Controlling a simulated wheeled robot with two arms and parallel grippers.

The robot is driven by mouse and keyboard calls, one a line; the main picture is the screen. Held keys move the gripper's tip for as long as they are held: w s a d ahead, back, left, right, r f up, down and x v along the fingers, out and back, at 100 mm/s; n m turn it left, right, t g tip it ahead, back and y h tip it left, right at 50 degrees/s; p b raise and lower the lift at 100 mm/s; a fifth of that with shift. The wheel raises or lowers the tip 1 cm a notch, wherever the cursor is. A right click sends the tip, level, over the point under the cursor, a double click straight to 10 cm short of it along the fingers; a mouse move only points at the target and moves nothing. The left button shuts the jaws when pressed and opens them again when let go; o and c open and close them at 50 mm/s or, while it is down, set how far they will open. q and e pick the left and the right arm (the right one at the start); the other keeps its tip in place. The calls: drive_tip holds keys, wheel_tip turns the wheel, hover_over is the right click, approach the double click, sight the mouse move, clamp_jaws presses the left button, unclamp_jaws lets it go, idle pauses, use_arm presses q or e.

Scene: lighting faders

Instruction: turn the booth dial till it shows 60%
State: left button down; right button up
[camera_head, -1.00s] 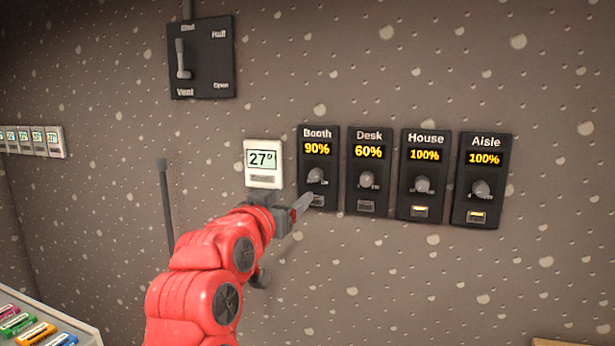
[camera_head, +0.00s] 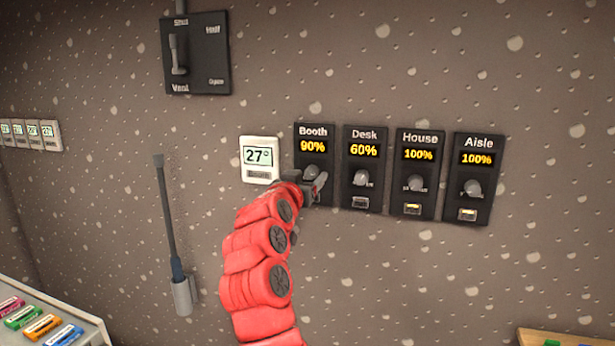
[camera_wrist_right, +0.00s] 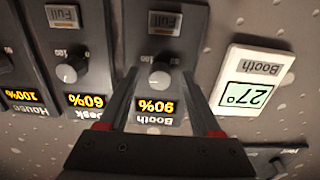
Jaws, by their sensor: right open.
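The booth panel (camera_head: 314,132) is black, with a yellow display reading 90% and a round grey dial (camera_head: 311,172) below it. In the head view my right gripper (camera_head: 320,187) is at the lower part of this panel, close to the dial. In the right wrist view the picture is upside down; the open fingers of my right gripper (camera_wrist_right: 163,92) point at the panel, one on each side of the booth dial (camera_wrist_right: 160,78). I cannot tell whether they touch it. My left gripper is out of view.
Right of the booth panel are the desk panel (camera_head: 364,135) at 60%, the house panel (camera_head: 420,138) at 100% and the aisle panel (camera_head: 479,143) at 100%. A white thermostat (camera_head: 259,146) reading 27° is close on the left. A lever switch (camera_head: 208,55) is higher up.

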clamp_jaws()
drive_tip(key=shift+n, duration=0.3)
